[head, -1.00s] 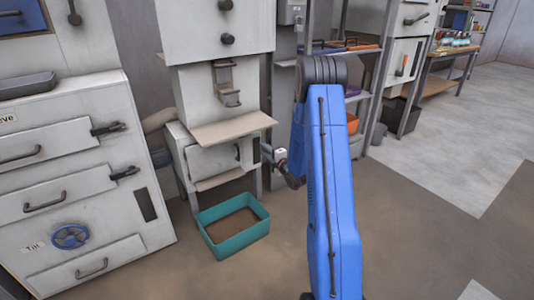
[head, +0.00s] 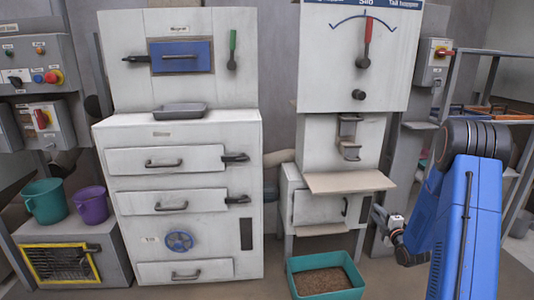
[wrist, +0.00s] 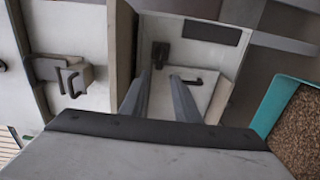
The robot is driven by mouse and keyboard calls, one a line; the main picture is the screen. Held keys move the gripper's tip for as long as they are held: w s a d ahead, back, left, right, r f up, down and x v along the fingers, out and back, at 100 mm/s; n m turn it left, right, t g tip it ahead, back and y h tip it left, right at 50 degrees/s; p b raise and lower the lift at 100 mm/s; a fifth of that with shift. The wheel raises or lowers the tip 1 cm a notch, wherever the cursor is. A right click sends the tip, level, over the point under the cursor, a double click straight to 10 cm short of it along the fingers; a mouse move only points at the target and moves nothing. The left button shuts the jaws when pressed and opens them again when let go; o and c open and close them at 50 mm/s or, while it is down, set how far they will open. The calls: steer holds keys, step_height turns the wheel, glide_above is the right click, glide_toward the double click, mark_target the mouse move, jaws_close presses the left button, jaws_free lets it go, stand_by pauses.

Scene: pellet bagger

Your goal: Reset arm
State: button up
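My blue arm (head: 466,225) stands folded at the right of the head view. My gripper (wrist: 160,78) shows in the wrist view as two grey fingers with a gap between them and nothing held. They point toward a pale cabinet door (wrist: 190,62) with a dark handle, and I cannot tell the distance. In the head view the wrist end is beside the pellet bagger's lower cabinet (head: 318,207), and the fingertips are too small there to read.
A teal bin of brown pellets (head: 325,280) sits on the floor below the bagger shelf (head: 348,181); its edge also shows in the wrist view (wrist: 268,108). A drawer cabinet (head: 250,150) stands left, with green (head: 45,201) and purple (head: 91,204) buckets beyond. Shelving (head: 481,60) stands behind my arm.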

steer(key=s+a+r+m+g+h, duration=0.1)
steer(key=s+a+r+m+g, duration=0.2)
steer(key=s+a+r+m, duration=0.35)
steer(key=s+a+r+m+g+h, duration=0.25)
steer(key=s+a+r, duration=0.35)
steer(key=s+r, duration=0.3)
steer(key=s+a+r+m+g+y, duration=0.1)
steer(key=s+a+m+g, duration=0.1)
steer(key=s, duration=0.9)
steer(key=s+a+r+m+g+y, duration=0.1)
steer(key=s+a+m+g, duration=0.2)
steer(key=s+a, duration=0.4)
steer(key=s+a+m+g+y, duration=0.1)
steer(key=s+a+m, duration=0.3)
steer(key=s, duration=1.3)
steer(key=shift+a+r+g, duration=0.35)
steer(key=shift+r+g, duration=0.05)
steer(key=shift+g, duration=0.25)
